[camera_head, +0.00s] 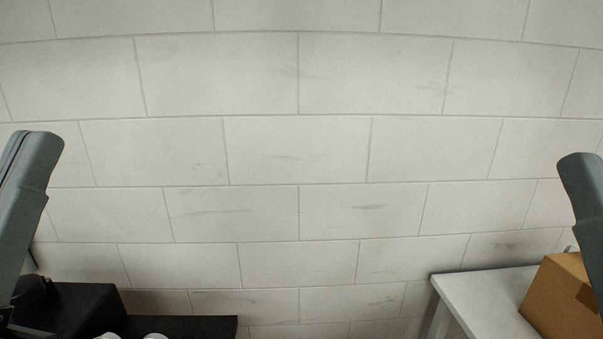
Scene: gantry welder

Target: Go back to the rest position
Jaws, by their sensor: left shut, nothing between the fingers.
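My left arm comes in at the left edge as a grey link, raised upright. Below it, a dark part that seems to be my left gripper (36,291) shows at the lower left, in front of a black surface. It is shut with nothing in it, and its fingertips are hard to make out against the black. My right arm shows only as a grey link at the right edge, also raised. My right gripper is out of the picture.
A black surface (190,325) stands at the lower left, with two white round things (155,337) cut off by the bottom edge. A light grey table (480,295) at the lower right bears a cardboard box (558,300). A pale block wall (300,150) fills the background.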

